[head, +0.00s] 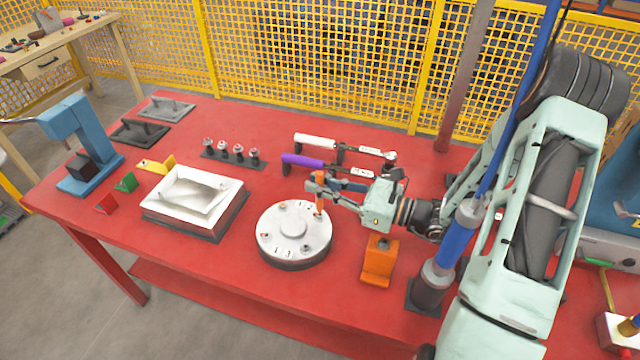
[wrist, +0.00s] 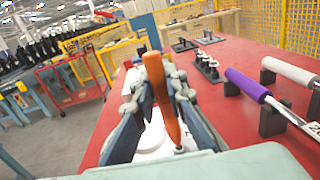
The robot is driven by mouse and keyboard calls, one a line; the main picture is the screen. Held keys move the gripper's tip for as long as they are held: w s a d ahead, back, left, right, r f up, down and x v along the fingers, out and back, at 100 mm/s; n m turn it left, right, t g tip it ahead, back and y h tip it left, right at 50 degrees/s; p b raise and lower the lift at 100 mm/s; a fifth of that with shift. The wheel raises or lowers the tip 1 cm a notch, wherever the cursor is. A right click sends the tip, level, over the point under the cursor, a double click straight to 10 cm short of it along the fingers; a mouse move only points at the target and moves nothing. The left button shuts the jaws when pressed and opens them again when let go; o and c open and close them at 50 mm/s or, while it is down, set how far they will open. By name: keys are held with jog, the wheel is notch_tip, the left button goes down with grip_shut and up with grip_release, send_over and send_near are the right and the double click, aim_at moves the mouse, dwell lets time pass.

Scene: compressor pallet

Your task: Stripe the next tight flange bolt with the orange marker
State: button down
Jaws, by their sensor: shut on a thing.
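My gripper (head: 318,189) is shut on the orange marker (head: 319,206) above the right rear rim of the round grey flange (head: 293,226). The marker also fills the middle of the wrist view (wrist: 159,95), held between the fingers, with its tip pointing down. The tip is at or close to the flange top; I cannot tell whether it touches a bolt. Several small bolts and pale marked patches sit around the flange rim, and some show orange. The bolt nearest the tip is partly hidden by the marker and gripper.
An orange holder (head: 379,262) stands right of the flange. A purple-handled wrench (head: 302,160) and a white-handled wrench (head: 315,140) lie on stands behind. A white tray (head: 160,207) stands left, with a blue press (head: 75,140) beyond. The red table (head: 215,250) is clear at the front.

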aim_at(320, 173)
jog(key=shift+r+p, duration=1.75)
jog(key=shift+r, duration=0.7)
